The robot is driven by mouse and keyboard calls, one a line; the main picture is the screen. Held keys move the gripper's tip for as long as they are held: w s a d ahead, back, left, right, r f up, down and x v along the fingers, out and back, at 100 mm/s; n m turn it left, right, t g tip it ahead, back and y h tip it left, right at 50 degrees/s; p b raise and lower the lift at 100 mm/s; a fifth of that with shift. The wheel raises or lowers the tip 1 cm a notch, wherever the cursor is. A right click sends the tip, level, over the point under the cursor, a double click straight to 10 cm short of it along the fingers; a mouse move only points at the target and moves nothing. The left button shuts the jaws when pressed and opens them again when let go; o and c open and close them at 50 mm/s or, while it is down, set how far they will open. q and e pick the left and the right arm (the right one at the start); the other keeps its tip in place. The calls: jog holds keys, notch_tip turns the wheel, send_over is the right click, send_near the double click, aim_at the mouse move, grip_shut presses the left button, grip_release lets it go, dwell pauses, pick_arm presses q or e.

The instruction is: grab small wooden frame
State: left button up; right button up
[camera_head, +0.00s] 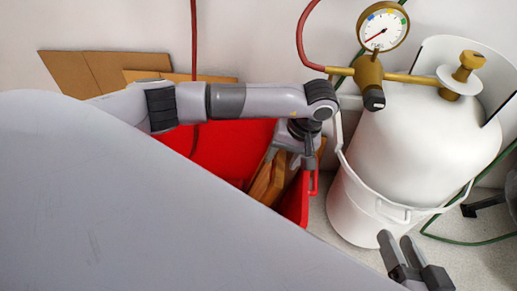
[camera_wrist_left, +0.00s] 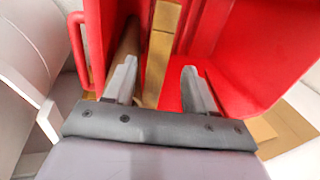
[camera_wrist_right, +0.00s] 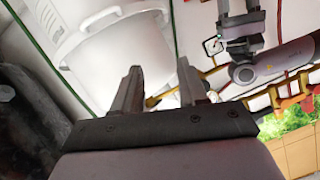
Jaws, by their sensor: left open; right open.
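Wooden pieces (camera_head: 263,184) stand inside a red bin (camera_head: 225,150) in the head view; I cannot tell whether they form one frame. My left gripper (camera_head: 291,157) points down over them at the bin's right end. In the left wrist view, my left gripper (camera_wrist_left: 157,78) is open, and a narrow upright wooden bar (camera_wrist_left: 160,50) shows between its fingers. A second, darker wooden piece (camera_wrist_left: 124,48) is beside the left finger. No contact is clear. My right gripper (camera_head: 396,242) is open and empty near the lower right; it also shows in the right wrist view (camera_wrist_right: 158,72).
A white gas tank (camera_head: 415,140) stands in a white bucket (camera_head: 350,205) right of the bin, with a brass valve and gauge (camera_head: 382,27) above. A red hose (camera_head: 305,40) and green hose (camera_head: 475,242) run nearby. Cardboard (camera_head: 100,70) lies behind the bin.

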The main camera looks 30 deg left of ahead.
aim_at(280, 164)
pick_arm(q)
jog(key=x, duration=0.1)
jog(key=b+x, duration=0.1)
jog(key=x, duration=0.1)
jog(key=shift+d+f, duration=0.15)
jog(key=shift+f, duration=0.2)
grip_shut()
jog(key=shift+r, duration=0.15)
